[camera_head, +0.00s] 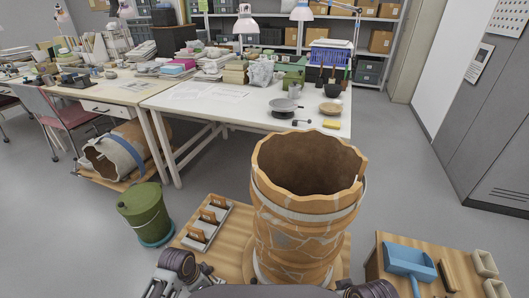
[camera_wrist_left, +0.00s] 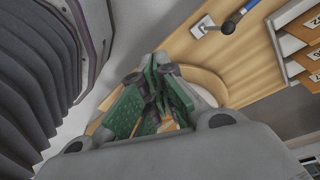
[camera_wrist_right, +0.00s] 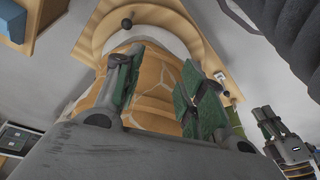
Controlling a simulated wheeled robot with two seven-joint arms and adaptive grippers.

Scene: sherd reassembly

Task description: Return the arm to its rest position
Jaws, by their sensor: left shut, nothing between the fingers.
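The large reassembled orange-brown vessel (camera_head: 305,215), with pale seams, pale bands and a jagged open rim, stands upright in the middle front. It also shows behind the fingers in the right wrist view (camera_wrist_right: 158,78). My left gripper (camera_wrist_left: 155,95) has its green-padded fingers together with nothing held, above the wooden board (camera_wrist_left: 255,65). My right gripper (camera_wrist_right: 160,90) has its green-padded fingers apart, with the vessel seen beyond the gap; I cannot tell any contact. In the head view, parts of both my arms show at the bottom edge, but the fingertips are not clear.
A tray (camera_head: 188,240) of upright sherds lies left of the vessel, beside a green bucket (camera_head: 145,212). A blue dustpan (camera_head: 408,262) and small pale boxes lie on the right stand. A white worktable (camera_head: 220,108) stands behind. Grey floor is clear at right.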

